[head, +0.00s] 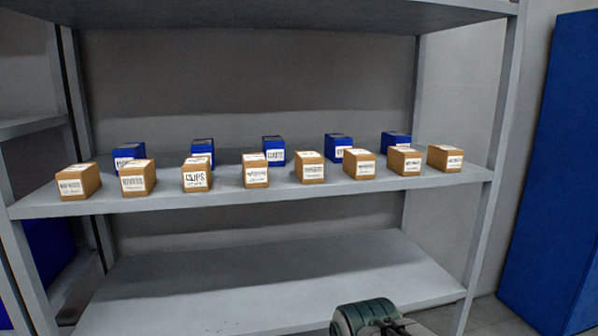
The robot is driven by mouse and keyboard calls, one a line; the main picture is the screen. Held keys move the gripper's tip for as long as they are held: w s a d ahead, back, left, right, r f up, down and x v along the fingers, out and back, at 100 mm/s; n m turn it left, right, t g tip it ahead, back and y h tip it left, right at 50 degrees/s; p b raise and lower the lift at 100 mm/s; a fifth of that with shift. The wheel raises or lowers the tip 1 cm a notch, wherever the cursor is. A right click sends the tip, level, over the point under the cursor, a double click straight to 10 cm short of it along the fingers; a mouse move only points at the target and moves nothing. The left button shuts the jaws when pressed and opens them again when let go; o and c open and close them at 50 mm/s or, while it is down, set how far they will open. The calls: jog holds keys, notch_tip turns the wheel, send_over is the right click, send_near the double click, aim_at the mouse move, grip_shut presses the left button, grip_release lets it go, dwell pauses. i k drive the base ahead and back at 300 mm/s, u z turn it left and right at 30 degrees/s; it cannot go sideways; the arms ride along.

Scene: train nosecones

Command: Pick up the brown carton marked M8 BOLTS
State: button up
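Several brown cartons with white labels stand in a front row on the middle shelf (300,203). They include a far-left carton (89,174), a carton with a label that looks like CLIPS (196,165), a middle carton (309,160) and a far-right carton (446,150). The other brown labels are too small to read surely, so I cannot tell which carton is marked M8 BOLTS. A green and dark part of my arm shows at the bottom edge, below and in front of the shelves. I see no gripper fingers.
Several blue boxes, such as one in the middle (273,142), stand behind the brown row. The upper shelf (250,15) hangs over them. The lower shelf (250,285) looks empty. Grey posts frame the rack, and a blue cabinet (555,170) stands at right.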

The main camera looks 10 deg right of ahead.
aim_at(359, 163)
jog(key=u, duration=0.15)
jog(key=i, duration=0.95)
jog(key=z, duration=1.75)
